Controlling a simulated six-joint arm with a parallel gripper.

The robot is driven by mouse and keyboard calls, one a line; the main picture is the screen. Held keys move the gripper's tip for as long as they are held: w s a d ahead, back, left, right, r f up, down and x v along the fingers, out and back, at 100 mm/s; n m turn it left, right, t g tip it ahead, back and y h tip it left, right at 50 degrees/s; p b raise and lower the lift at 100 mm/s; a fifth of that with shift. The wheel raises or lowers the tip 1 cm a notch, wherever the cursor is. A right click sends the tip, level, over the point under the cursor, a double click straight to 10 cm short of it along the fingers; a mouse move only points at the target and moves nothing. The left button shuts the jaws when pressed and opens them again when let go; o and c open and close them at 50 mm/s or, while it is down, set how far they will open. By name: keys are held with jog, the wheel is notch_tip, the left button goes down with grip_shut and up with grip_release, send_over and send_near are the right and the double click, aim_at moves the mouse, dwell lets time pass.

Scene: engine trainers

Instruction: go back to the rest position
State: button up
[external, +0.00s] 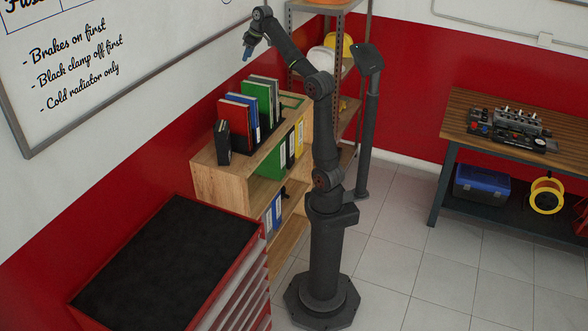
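My gripper (247,53) is at the upper left end of my dark arm in the external view. It hangs in the air above the wooden bookshelf, over the row of binders, and points down. A small blue part shows at its tip; I cannot tell whether it is a fingertip or something held. The fingers are too small to tell open from shut. My arm rises from its dark pedestal on the tiled floor and bends left at the top.
The bookshelf (212,172) carries upright binders (258,100) and a black box (222,143). A metal rack with helmets (323,58) stands behind my arm. A red tool cabinet (165,262) is front left. A workbench (560,148) with an engine trainer (510,128) is right. Floor between is clear.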

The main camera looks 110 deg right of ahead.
jog(key=w+a+r+n+t+y, duration=0.1)
jog(key=w+a+n+y, duration=0.1)
jog(key=w+a+n, duration=0.3)
jog(key=w+a, duration=0.1)
jog(key=a, duration=0.3)
jog(key=shift+a+r+n, duration=0.15)
jog(key=shift+a+n, duration=0.05)
jog(key=shift+n, duration=0.2)
